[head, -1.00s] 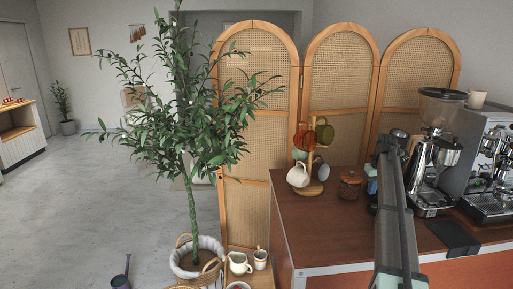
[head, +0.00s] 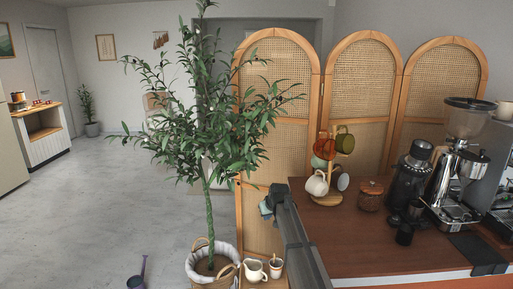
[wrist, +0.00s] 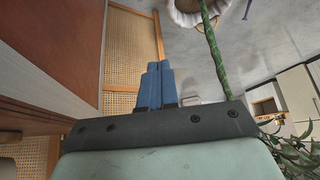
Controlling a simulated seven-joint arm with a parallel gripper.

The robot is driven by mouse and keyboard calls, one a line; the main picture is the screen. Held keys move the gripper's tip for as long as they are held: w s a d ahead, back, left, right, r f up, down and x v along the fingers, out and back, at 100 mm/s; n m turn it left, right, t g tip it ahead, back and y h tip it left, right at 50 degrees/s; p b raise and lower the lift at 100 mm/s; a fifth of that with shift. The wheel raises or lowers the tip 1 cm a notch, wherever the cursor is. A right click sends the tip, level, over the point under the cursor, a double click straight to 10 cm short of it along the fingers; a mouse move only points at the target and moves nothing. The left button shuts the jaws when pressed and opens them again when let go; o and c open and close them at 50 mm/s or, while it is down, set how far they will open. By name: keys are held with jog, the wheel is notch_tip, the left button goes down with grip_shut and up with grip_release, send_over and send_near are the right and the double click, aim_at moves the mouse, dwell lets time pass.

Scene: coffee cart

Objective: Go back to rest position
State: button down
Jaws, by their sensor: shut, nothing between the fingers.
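My gripper (wrist: 155,68) shows in the wrist view with its two blue fingers together and nothing between them. In the head view my arm comes up from the bottom edge, and its far end (head: 270,203) is beside the left edge of the wooden counter (head: 375,242), in front of the rattan screen (head: 277,85). The fingers themselves are hard to make out in the head view.
A mug tree (head: 326,190), a wooden-lidded jar (head: 371,196), a dark grinder (head: 408,180) and a silver grinder (head: 455,170) stand on the counter. A potted tree (head: 210,225) and a white pitcher (head: 255,270) are left of it. Open floor (head: 90,220) lies further left.

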jog(key=s+a+f+n+g, duration=0.1)
jog(key=s+a+f, duration=0.65)
jog(key=f, duration=0.35)
jog(key=s+a+f+n+g, duration=0.1)
jog(key=s+a+f, duration=0.5)
jog(key=s+f, duration=0.4)
jog(key=s+a+f+n+g+h, duration=0.15)
jog(key=s+a+f, duration=0.25)
jog(key=s+f, duration=1.15)
jog(key=s+d+f+m+g+h, duration=0.1)
jog(key=s+d+f+g, duration=0.15)
jog(key=s+d, duration=0.45)
jog(key=s+d+f+m+g+h, duration=0.1)
jog(key=s+d+f+m, duration=0.1)
jog(key=s+d+f, duration=0.35)
jog(key=s+d+m+g, duration=0.2)
jog(key=s+d, duration=0.6)
jog(key=s, duration=0.4)
jog(key=s+d+m+g+y, duration=0.1)
jog(key=s+d+m+g, duration=0.1)
jog(key=s+d, duration=0.7)
jog(key=s+g, duration=0.1)
jog(key=s, duration=0.2)
jog(key=shift+s+d+r+g, duration=0.2)
jog(key=shift+s+d+g, duration=0.05)
jog(key=shift+g, duration=0.15)
